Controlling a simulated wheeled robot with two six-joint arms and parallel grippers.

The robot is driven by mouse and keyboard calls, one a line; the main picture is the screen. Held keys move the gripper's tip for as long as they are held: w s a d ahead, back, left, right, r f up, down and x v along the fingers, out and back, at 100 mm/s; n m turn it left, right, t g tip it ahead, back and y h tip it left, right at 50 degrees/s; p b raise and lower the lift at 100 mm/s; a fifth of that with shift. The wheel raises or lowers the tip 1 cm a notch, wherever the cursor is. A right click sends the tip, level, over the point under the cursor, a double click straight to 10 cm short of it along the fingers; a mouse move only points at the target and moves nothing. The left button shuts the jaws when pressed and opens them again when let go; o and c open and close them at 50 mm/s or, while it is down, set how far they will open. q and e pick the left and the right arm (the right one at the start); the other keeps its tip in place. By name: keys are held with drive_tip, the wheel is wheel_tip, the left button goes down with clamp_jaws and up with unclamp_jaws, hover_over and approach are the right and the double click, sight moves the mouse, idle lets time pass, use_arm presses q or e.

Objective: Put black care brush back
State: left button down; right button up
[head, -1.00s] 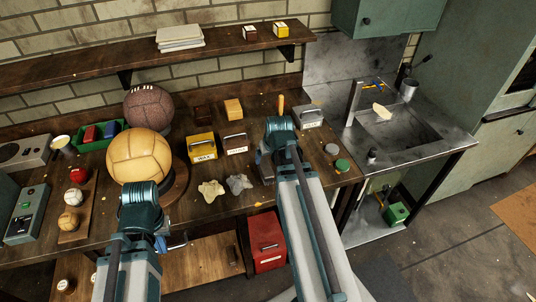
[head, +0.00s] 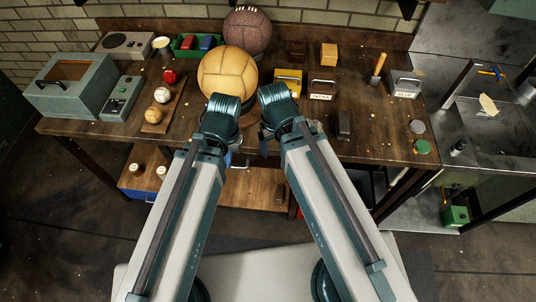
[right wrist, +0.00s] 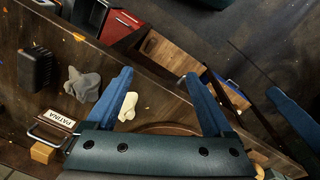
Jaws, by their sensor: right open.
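The black care brush (head: 344,124) stands on the workbench, in front of and a little right of the PATINA caddy (head: 322,88). In the right wrist view the brush (right wrist: 37,66) shows dark bristles, at the left edge and well apart from my fingers. My right gripper (right wrist: 158,80) is open and empty, its blue fingers spread near a pale cloth (right wrist: 128,106). In the head view the right gripper (head: 264,143) is left of the brush, in front of the tan ball (head: 227,75). My left gripper (head: 229,158) is close beside it; its fingers are mostly hidden.
A yellow caddy (head: 288,82) and a grey caddy (head: 404,84) stand on the bench. Small balls (head: 162,95) sit on a board at left. A grey cloth (right wrist: 83,84) lies near the brush.

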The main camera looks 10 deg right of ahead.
drive_tip(key=shift+n+g+h, duration=0.3)
drive_tip(key=shift+n, duration=0.2)
drive_tip(key=s+a, duration=0.3)
drive_tip(key=shift+a, duration=0.15)
idle(0.7)
